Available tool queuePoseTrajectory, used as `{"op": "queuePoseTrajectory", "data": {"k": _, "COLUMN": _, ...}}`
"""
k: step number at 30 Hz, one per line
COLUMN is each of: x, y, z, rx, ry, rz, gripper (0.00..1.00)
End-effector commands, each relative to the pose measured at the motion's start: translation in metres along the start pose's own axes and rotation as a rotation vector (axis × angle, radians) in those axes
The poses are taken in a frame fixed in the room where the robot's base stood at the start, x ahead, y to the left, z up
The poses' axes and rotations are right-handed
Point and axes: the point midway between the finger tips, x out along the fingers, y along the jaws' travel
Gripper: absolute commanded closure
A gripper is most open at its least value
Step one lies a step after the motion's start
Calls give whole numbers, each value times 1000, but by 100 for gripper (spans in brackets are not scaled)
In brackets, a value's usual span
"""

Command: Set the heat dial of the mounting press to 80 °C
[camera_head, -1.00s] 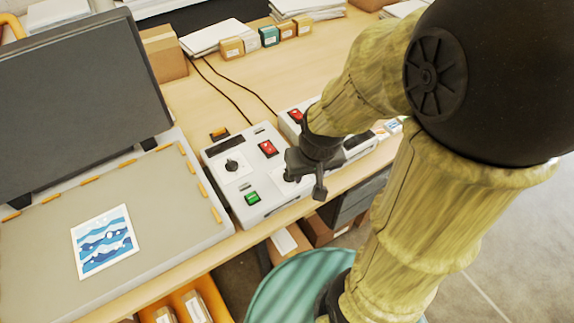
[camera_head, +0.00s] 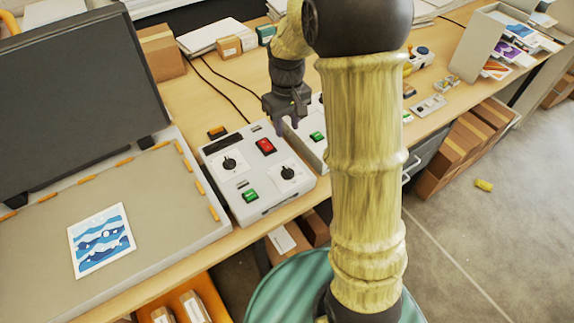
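The mounting press (camera_head: 20,240) is open at the left, its dark lid raised, with a blue wave print (camera_head: 101,240) on its bed. The grey control box (camera_head: 239,209) beside it carries two black dials, one at the upper left (camera_head: 229,163) and one at the lower right (camera_head: 288,173). It also has a red switch (camera_head: 265,146) and a green switch (camera_head: 250,196). The dial markings are too small to read. My gripper (camera_head: 287,124) hangs above the far right edge of this box, clear of both dials. Whether its fingers are apart is unclear.
A second grey control box with a green switch (camera_head: 317,137) stands just to the right, partly hidden by my arm. Cardboard boxes (camera_head: 162,52) and papers line the back. Two black cables cross the table. Prints and a white stand (camera_head: 477,48) are at the right.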

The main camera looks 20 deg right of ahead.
Motion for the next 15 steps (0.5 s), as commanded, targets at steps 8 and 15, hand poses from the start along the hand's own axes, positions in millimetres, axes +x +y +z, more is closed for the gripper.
{"op": "queuePoseTrajectory", "data": {"k": 8, "x": 4, "y": 0, "z": 0, "rx": 1, "ry": 0, "rz": 0, "gripper": 66}}
{"op": "queuePoseTrajectory", "data": {"k": 15, "x": 33, "y": 0, "z": 1, "rx": 2, "ry": -4, "rz": -1, "gripper": 66}}
